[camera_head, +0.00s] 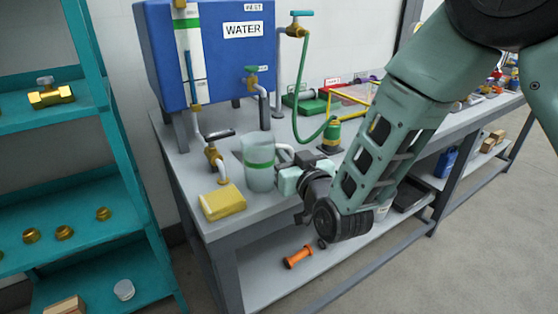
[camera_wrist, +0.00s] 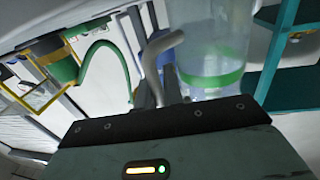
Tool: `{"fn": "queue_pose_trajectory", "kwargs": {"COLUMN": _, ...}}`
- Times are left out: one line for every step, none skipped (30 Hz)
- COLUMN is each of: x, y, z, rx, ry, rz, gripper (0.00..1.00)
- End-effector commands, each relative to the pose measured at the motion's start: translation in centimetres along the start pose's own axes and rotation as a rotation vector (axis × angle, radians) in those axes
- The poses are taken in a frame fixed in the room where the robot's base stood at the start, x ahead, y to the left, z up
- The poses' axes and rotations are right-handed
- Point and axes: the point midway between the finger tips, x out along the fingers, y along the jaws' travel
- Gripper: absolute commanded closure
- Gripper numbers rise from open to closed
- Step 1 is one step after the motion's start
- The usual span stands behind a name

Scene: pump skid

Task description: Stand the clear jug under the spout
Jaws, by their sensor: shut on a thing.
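The clear jug (camera_head: 259,165) has a green band and is upright at the near left end of the bench. It also shows large in the wrist view (camera_wrist: 212,55), with its pale handle (camera_wrist: 155,55) towards the fingers. My gripper (camera_head: 287,168) is shut on the jug's handle; its dark fingers show in the wrist view (camera_wrist: 168,88). The grey downturned spout (camera_head: 264,112), below a green-handled tap on the blue WATER tank (camera_head: 232,60), ends just above and behind the jug's rim in the head view. I cannot tell whether the jug's base touches the bench.
A yellow sponge (camera_head: 223,202) lies at the bench's front left corner. A brass valve (camera_head: 215,158) stands left of the jug. Teal shelves (camera_head: 95,175) stand at the left.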

Motion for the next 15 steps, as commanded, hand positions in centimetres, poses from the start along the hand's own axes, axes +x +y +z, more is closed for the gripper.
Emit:
{"fn": "queue_pose_trajectory", "kwargs": {"x": 0.0, "y": 0.0, "z": -0.9, "rx": 0.0, "ry": 0.006, "rz": 0.0, "gripper": 1.0}}
{"fn": "queue_pose_trajectory", "kwargs": {"x": 0.0, "y": 0.0, "z": -1.3, "rx": 0.0, "ry": 0.006, "rz": 0.0, "gripper": 1.0}}
{"fn": "queue_pose_trajectory", "kwargs": {"x": 0.0, "y": 0.0, "z": -2.1, "rx": 0.0, "ry": 0.006, "rz": 0.0, "gripper": 1.0}}
{"fn": "queue_pose_trajectory", "kwargs": {"x": 0.0, "y": 0.0, "z": -2.7, "rx": 0.0, "ry": 0.007, "rz": 0.0, "gripper": 1.0}}
{"fn": "queue_pose_trajectory", "kwargs": {"x": 0.0, "y": -0.1, "z": -3.3, "rx": 0.0, "ry": 0.008, "rz": 0.0, "gripper": 1.0}}
{"fn": "queue_pose_trajectory", "kwargs": {"x": 0.0, "y": -0.1, "z": -4.2, "rx": 0.0, "ry": 0.008, "rz": 0.001, "gripper": 1.0}}
{"fn": "queue_pose_trajectory", "kwargs": {"x": 0.0, "y": -0.1, "z": -4.8, "rx": 0.0, "ry": 0.007, "rz": 0.0, "gripper": 1.0}}
{"fn": "queue_pose_trajectory", "kwargs": {"x": 0.0, "y": -0.1, "z": -5.3, "rx": 0.0, "ry": 0.008, "rz": 0.001, "gripper": 1.0}}
{"fn": "queue_pose_trajectory", "kwargs": {"x": 0.0, "y": -0.1, "z": -6.1, "rx": 0.0, "ry": 0.007, "rz": 0.0, "gripper": 1.0}}
{"fn": "queue_pose_trajectory", "kwargs": {"x": 0.0, "y": -0.1, "z": -6.7, "rx": 0.0, "ry": 0.007, "rz": 0.0, "gripper": 1.0}}
{"fn": "queue_pose_trajectory", "kwargs": {"x": 0.0, "y": -0.1, "z": -7.2, "rx": 0.0, "ry": 0.006, "rz": 0.0, "gripper": 1.0}}
{"fn": "queue_pose_trajectory", "kwargs": {"x": 0.0, "y": -0.1, "z": -7.7, "rx": 0.0, "ry": 0.006, "rz": 0.0, "gripper": 1.0}}
{"fn": "queue_pose_trajectory", "kwargs": {"x": 0.0, "y": -0.1, "z": -8.1, "rx": 0.0, "ry": 0.006, "rz": 0.0, "gripper": 1.0}}
{"fn": "queue_pose_trajectory", "kwargs": {"x": 0.0, "y": -0.1, "z": -8.4, "rx": 0.0, "ry": 0.004, "rz": 0.0, "gripper": 1.0}}
{"fn": "queue_pose_trajectory", "kwargs": {"x": 0.0, "y": 0.1, "z": -8.8, "rx": -0.001, "ry": 0.004, "rz": 0.004, "gripper": 1.0}}
